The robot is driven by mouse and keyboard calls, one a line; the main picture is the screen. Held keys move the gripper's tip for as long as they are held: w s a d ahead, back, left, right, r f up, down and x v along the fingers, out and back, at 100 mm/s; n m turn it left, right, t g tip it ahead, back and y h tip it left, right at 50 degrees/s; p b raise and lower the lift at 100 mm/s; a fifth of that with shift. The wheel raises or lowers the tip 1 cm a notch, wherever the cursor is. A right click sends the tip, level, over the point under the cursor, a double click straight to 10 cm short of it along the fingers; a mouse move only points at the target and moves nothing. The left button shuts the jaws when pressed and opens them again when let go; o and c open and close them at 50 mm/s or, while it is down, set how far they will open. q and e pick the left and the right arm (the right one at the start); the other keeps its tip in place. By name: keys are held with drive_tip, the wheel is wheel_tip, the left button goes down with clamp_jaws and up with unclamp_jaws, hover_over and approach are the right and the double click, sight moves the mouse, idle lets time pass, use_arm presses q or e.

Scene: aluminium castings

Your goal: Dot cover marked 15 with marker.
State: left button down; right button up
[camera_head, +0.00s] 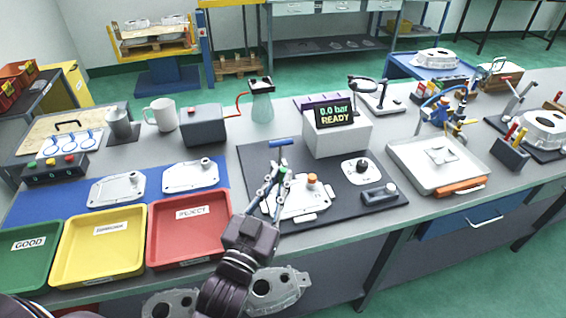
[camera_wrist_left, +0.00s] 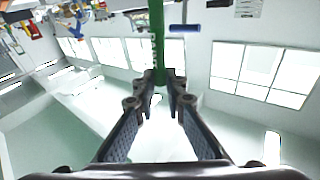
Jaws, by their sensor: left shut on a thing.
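My left gripper (camera_head: 277,177) is over the left part of the black mat (camera_head: 260,155), beside a pale cast cover (camera_head: 303,204). It is shut on a green marker (camera_wrist_left: 157,40), which stands up between the fingertips in the left wrist view. The cover lies flat on the mat with an orange knob on it; the gripper hides part of its left side. Two more pale covers lie on the blue mat, one at left (camera_head: 117,189) and one nearer the middle (camera_head: 190,175). I cannot read a number on any cover. My right gripper is not in view.
Green (camera_head: 28,282), yellow (camera_head: 98,272) and red (camera_head: 188,262) bins stand along the front edge. A box with a display reading 0.0 bar READY (camera_head: 337,138) stands behind the cover. A pale tray (camera_head: 404,164) is at right. A blue bar (camera_head: 285,142) lies on the mat.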

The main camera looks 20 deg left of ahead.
use_arm(q)
drive_tip(key=shift+m, duration=0.3)
drive_tip(key=w+f+b, duration=0.2)
drive_tip(key=b, duration=0.1)
drive_tip(key=w+d+f+b, duration=0.1)
drive_tip(key=f+b, duration=0.1)
drive_tip(key=b, duration=0.1)
drive_tip(key=shift+w+b, duration=0.3)
drive_tip(key=shift+w, duration=0.05)
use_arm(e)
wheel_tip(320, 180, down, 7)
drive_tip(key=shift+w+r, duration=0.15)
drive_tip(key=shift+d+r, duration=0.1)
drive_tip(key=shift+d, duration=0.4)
use_arm(q)
drive_tip(key=shift+f, duration=0.35)
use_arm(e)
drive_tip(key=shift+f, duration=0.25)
use_arm(q)
drive_tip(key=shift+f+b, duration=0.3)
drive_tip(key=shift+b, duration=0.05)
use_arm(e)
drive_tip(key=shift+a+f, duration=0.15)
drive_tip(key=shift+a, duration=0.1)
